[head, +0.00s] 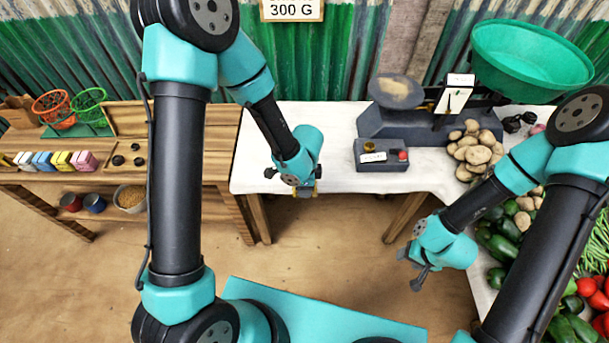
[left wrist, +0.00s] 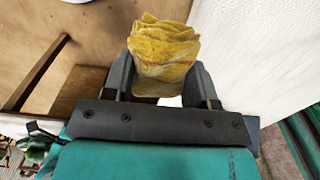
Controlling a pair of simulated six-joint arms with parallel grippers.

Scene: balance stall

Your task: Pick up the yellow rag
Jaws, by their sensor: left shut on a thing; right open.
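The yellow rag (left wrist: 162,48) is a crumpled, folded bundle between the fingers of my left gripper (left wrist: 163,82) in the left wrist view. The left gripper is shut on it. In the head view my left gripper (head: 304,190) is at the front edge of the white-covered table (head: 330,130), and only a sliver of yellow shows by its fingers. Whether the rag touches the table cannot be told. My right gripper (head: 413,272) is open and empty, over the floor in front of the table at the right.
A scale (head: 425,122) with a green pan (head: 532,55) stands at the back right. A small box with a red knob (head: 382,154) sits before it. Potatoes (head: 476,152) and vegetables (head: 500,245) crowd the right. A wooden bench (head: 215,140) stands left. The white table's left part is clear.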

